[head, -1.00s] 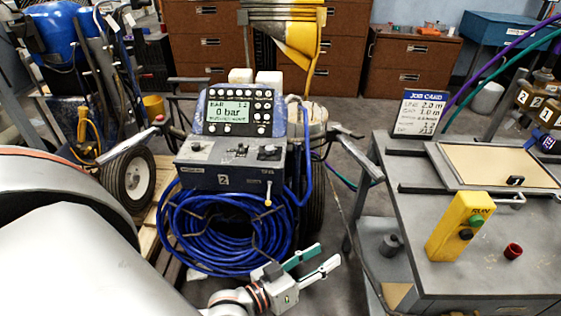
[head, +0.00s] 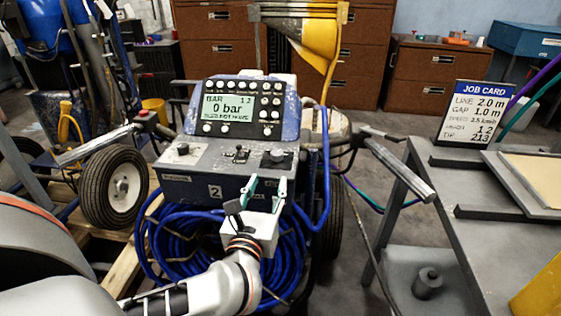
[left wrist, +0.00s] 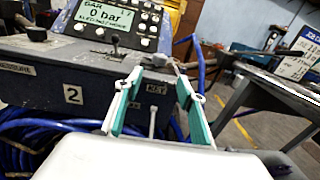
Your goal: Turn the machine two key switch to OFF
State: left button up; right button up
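Machine two is the grey and blue striper whose front panel (head: 190,187) carries a "2" label. Its display (head: 228,108) reads 0 bar. My left gripper (head: 267,186) is open and empty in front of the panel's right end, fingers pointing at it. In the left wrist view the gripper (left wrist: 160,80) has its two green-padded fingers apart, with a "KEY" label (left wrist: 155,88) between them on the panel face. A pale rod (left wrist: 152,124) shows below that label. The key switch's position cannot be made out. My right gripper is out of view.
Blue hose (head: 180,250) is coiled below the panel, and a hose loop (head: 324,170) rises at its right. A handlebar (head: 400,168) sticks out to the right towards a grey table (head: 480,240) with a job card (head: 472,112). A wheel (head: 115,187) stands at the left.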

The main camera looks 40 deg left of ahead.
aim_at(276, 158)
pick_arm(q)
jog(key=b+x, duration=0.1)
jog(key=x, duration=0.9)
jog(key=shift+a, duration=0.15)
jog(key=shift+w+a+r, duration=0.15)
jog(key=shift+w+a, duration=0.15)
jog(key=shift+w, duration=0.2)
jog(key=c, duration=1.1)
